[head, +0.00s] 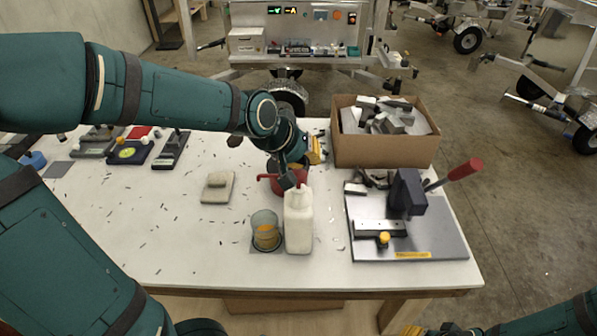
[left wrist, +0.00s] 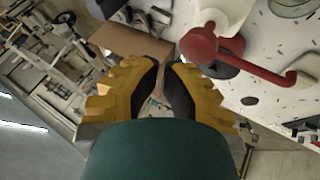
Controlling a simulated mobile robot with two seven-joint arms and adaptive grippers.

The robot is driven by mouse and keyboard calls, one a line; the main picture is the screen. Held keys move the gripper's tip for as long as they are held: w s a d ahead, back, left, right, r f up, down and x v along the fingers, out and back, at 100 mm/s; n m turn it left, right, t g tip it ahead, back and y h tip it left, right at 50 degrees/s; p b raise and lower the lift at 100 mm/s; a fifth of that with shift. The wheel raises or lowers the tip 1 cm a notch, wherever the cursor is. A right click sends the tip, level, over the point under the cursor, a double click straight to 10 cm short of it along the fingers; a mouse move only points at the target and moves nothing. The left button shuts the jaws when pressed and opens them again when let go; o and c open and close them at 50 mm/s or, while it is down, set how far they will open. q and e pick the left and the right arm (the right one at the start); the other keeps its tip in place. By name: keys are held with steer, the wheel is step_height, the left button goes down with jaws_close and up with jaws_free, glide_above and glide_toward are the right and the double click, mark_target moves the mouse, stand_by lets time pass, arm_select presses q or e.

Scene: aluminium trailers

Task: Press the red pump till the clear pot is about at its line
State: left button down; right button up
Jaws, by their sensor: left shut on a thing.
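The white pump bottle (head: 299,222) stands upright on the table, with the red pump (head: 272,179) at its top, partly hidden by my left gripper (head: 301,168). The red pump head and long spout (left wrist: 240,60) lie beside the fingertips, and contact is unclear. A yellow part of my right gripper (head: 412,330) shows at the bottom edge.
A cardboard box (head: 385,153) of metal pieces stands behind right. A grey plate (head: 440,235) with a red-handled press (head: 465,170) is right of the bottle. A beige block (head: 218,187) lies left.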

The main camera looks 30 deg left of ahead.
mark_target(305, 172)
stand_by(0.4)
arm_select(q)
steer(key=shift+f+b, duration=0.45)
steer(key=shift+s+f+b, duration=0.1)
steer(key=shift+f+b, duration=0.9)
steer(key=shift+f, duration=0.1)
stand_by(1.1)
steer(key=shift+r, duration=0.1)
steer(key=shift+r+p, duration=1.35)
steer(key=shift+r, duration=0.1)
steer(key=shift+r+p, duration=2.15)
steer(key=shift+r, duration=0.35)
